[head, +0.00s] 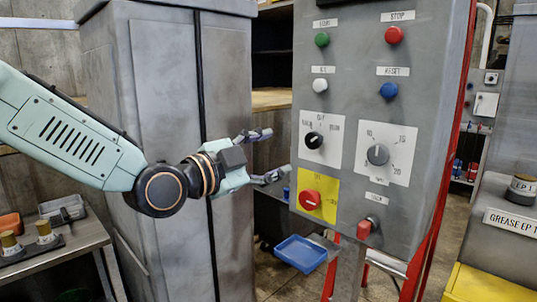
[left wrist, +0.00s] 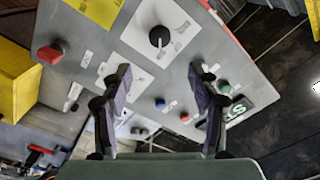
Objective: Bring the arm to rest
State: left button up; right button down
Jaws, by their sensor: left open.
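My left gripper (head: 266,157) is open and empty, its two fingers apart, in front of the left side of the grey control panel (head: 345,88). A small gap seems to lie between the fingertips and the panel, though I cannot tell the exact distance. In the left wrist view the open fingers (left wrist: 160,98) point at the panel face, with nothing between them but the panel behind. The panel carries a black selector knob (head: 313,140), a grey dial (head: 378,154) and a red knob on a yellow plate (head: 310,200). My right gripper is not in view.
Buttons in green (head: 322,39), red (head: 394,35), white (head: 320,85) and blue (head: 388,90) sit higher on the panel. A grey cabinet (head: 160,120) stands behind my left arm. A blue tray (head: 301,253) is below the panel. A side table (head: 60,252) holds containers at left.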

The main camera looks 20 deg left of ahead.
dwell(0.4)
pick_arm(q)
jog(key=s+f+n+g+y+b, duration=0.3)
jog(key=f+n, duration=0.5)
jog(key=f, duration=0.9)
jog(key=s+f+n+g+y, duration=0.2)
jog(key=s+f+n+g, duration=0.4)
jog(key=f, duration=1)
jog(key=s+f+g+y+b, duration=0.1)
jog(key=s+f+g+b, duration=0.2)
jog(key=s+f, duration=2)
jog(key=s+g, duration=0.3)
jog(key=g, duration=0.2)
jog(key=shift+s+d+f+n+b, duration=0.2)
jog(key=shift+s+f+n+b, duration=0.05)
jog(key=shift+f+n+b, duration=0.05)
